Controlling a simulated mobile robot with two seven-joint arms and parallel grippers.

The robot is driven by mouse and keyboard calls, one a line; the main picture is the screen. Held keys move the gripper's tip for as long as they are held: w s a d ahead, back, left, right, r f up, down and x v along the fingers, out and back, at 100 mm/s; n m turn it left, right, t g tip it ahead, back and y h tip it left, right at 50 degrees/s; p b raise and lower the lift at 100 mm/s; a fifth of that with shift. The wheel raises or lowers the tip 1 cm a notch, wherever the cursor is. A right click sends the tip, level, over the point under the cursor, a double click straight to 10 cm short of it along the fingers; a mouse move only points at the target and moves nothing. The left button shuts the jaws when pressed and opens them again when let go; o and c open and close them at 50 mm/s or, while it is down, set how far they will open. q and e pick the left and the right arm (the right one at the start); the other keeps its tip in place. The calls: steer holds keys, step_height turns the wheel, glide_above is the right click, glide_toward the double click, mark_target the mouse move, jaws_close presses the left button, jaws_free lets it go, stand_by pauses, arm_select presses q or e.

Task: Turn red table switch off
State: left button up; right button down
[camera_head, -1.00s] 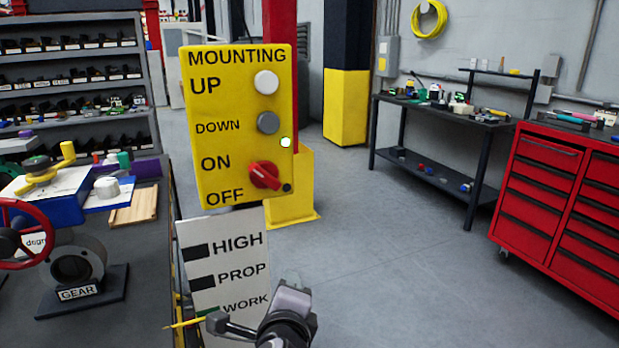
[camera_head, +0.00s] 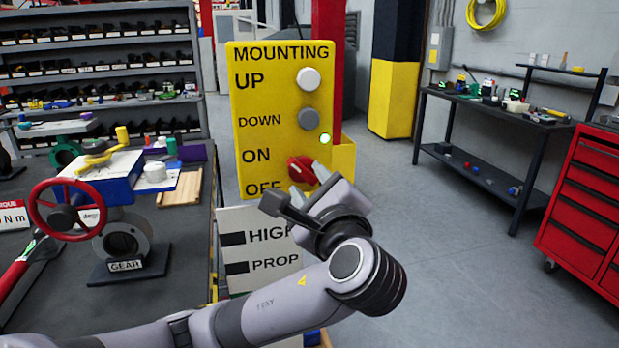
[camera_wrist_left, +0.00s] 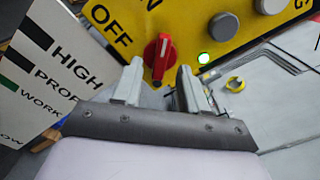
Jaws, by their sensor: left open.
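The red switch (camera_head: 302,170) is a rotary knob at the lower right of the yellow panel (camera_head: 255,100), beside the ON and OFF labels. A small green light (camera_head: 325,139) glows above it. My left gripper (camera_head: 300,194) is at the panel's lower edge, partly covering the OFF label and the knob's lower part. In the left wrist view the red switch (camera_wrist_left: 158,58) shows just beyond and between the two open fingertips (camera_wrist_left: 158,80), with its white mark visible. Whether the fingers touch the knob cannot be told. My right gripper is not in view.
A white sign (camera_head: 262,250) reading HIGH and PROP hangs below the panel. A workbench with a red handwheel valve (camera_head: 75,210) stands at left. A dark table (camera_head: 480,165) and red drawer cabinet (camera_head: 590,200) stand at right. The floor between is clear.

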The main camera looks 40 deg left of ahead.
arm_select(q)
steer(key=shift+x, duration=1.15)
steer(key=shift+d, duration=0.1)
jaws_close()
